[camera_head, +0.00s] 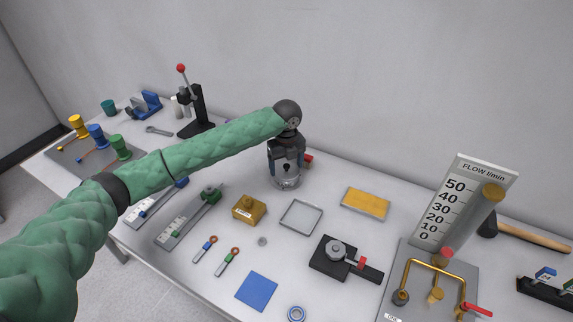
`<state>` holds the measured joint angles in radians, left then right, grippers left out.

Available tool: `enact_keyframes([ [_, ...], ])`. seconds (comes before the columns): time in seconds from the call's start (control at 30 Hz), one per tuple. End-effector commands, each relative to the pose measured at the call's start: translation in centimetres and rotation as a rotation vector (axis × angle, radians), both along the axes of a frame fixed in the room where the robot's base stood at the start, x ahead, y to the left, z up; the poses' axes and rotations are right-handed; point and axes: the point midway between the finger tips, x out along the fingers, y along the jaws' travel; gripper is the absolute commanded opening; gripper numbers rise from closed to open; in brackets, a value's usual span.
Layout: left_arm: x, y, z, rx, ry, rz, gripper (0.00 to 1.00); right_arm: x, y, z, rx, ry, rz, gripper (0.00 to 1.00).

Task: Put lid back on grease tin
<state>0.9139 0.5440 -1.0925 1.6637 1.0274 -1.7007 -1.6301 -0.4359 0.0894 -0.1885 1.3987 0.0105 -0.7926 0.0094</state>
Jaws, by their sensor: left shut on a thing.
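My left gripper (285,164) reaches down at the back middle of the table, its fingers shut around the top of a round grey metal thing. This looks like the grease tin (286,183) with its lid between my fingers. The lid is mostly hidden by the fingers, so I cannot tell whether it sits fully on the rim or slightly above it. The tin stands upright on the table. My right gripper is not in view.
A brass block (249,209) and an empty shallow tray (301,217) lie in front of the tin. A yellow pad (366,203) lies to the right. A small red thing (308,161) is close behind the gripper. A flow gauge panel (462,205) stands at the right.

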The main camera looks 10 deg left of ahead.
Motion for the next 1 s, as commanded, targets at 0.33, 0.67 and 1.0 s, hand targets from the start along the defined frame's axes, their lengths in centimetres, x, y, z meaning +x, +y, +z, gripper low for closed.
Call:
enact_keyframes([
  [0.33, -0.01, -0.01, 0.12, 0.0, 0.0, 0.0, 0.56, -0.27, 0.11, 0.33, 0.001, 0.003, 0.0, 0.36],
  [0.67, -0.03, -0.02, 0.1, 0.0, 0.0, 0.0, 0.56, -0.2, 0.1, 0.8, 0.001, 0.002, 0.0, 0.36],
  [1.0, -0.02, -0.01, 0.06, 0.0, 0.0, 0.0, 0.56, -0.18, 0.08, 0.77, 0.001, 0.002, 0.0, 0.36],
])
